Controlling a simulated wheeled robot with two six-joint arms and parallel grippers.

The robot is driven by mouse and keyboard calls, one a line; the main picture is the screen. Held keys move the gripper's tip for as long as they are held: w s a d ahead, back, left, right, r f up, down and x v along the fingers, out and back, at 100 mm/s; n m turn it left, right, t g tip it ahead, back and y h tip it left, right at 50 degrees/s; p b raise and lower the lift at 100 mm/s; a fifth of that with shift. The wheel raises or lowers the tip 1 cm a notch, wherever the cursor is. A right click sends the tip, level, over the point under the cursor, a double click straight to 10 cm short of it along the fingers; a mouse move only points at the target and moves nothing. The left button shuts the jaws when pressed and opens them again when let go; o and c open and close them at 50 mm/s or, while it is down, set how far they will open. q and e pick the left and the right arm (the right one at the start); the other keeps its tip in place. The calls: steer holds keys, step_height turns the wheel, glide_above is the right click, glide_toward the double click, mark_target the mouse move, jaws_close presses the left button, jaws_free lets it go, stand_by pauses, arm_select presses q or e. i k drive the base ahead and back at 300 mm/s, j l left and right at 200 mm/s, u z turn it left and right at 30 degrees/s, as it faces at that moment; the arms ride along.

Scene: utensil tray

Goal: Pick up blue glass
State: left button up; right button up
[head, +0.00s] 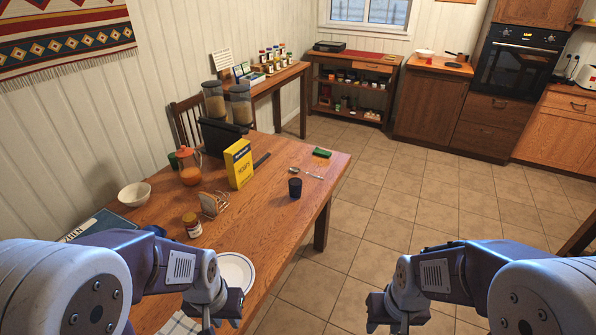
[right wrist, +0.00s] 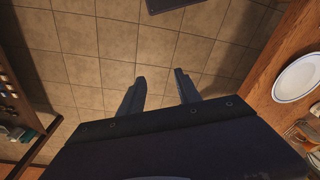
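A dark blue glass (head: 295,188) stands upright on the wooden table (head: 262,205), near its right edge. My left gripper (head: 214,312) is at the bottom of the head view, by the white plate; its fingers look apart with nothing between them. My right gripper (head: 397,315) hangs over the floor to the right of the table, well away from the glass. The right wrist view shows its two fingers (right wrist: 159,92) apart and empty, with floor tiles beyond. The glass does not show in the right wrist view.
Around the glass are a spoon (head: 300,172), a green sponge (head: 321,153) and a yellow box (head: 238,164). A jar (head: 192,225), a napkin holder (head: 212,204), a bowl (head: 134,194) and a plate (head: 236,271) stand further left. The tiled floor (head: 375,210) right of the table is clear.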

mark_target(296, 184)
steer(key=i+l+u, duration=0.2)
steer(key=u, duration=0.15)
steer(key=i+l+u, duration=0.35)
steer(key=l+u, duration=0.3)
steer(key=i+l+u, duration=0.2)
steer(key=l+u, duration=0.15)
steer(key=i+l+u, duration=0.1)
steer(key=l+u, duration=0.6)
steer(key=l, duration=0.1)
